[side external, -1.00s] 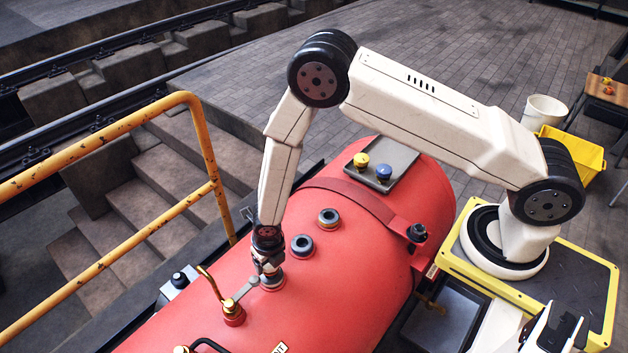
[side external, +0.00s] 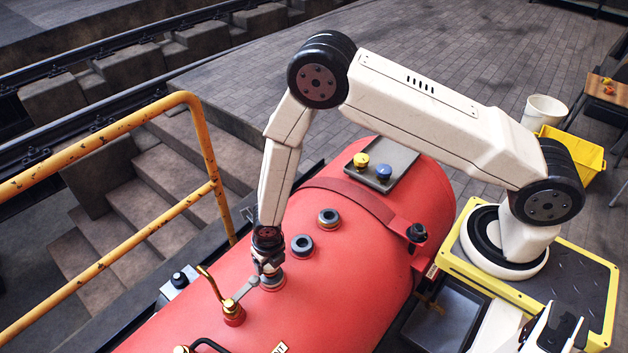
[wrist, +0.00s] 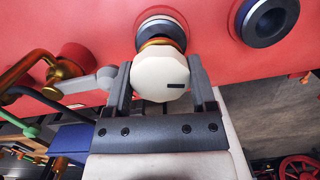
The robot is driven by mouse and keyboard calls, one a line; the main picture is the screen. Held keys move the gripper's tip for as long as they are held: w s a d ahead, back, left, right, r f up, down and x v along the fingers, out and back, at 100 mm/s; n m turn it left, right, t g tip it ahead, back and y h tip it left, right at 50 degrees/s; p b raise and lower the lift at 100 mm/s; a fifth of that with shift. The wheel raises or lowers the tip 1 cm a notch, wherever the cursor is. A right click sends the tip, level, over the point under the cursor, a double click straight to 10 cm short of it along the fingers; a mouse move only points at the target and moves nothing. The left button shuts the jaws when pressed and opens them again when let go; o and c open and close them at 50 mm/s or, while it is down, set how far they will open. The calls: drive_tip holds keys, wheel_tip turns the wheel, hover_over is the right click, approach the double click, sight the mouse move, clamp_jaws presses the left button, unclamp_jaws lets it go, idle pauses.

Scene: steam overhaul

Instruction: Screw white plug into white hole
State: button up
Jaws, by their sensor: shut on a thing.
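The white plug (wrist: 160,72) is a faceted cap with a dark slot mark and a gold-coloured band behind it. My gripper (wrist: 160,80) is shut on the plug, one finger on each side. The plug is at the white hole's dark collar (wrist: 174,30) on the red boiler, with the gold band showing between cap and collar. How deep the plug sits cannot be told. In the side view my gripper (side external: 268,267) points down at the front fitting (side external: 272,284) and mostly hides the plug.
Two more collared holes (side external: 302,245) (side external: 329,218) lie behind on the red boiler (side external: 330,310). A brass valve with a lever (side external: 233,312) stands close by my gripper. Yellow (side external: 361,160) and blue (side external: 384,172) plugs sit on a grey plate (side external: 400,160). A yellow railing (side external: 205,150) stands left.

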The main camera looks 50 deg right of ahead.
drive_tip(key=shift+f, duration=1.05)
idle(1.4)
drive_tip(key=o, duration=1.3)
drive_tip(key=shift+a, duration=0.1)
drive_tip(key=shift+w+m, duration=0.1)
drive_tip(key=shift+m, duration=1.3)
drive_tip(key=m, duration=0.3)
drive_tip(key=shift+w+h, duration=0.1)
drive_tip(key=shift+h, duration=0.2)
drive_tip(key=shift+s, duration=0.4)
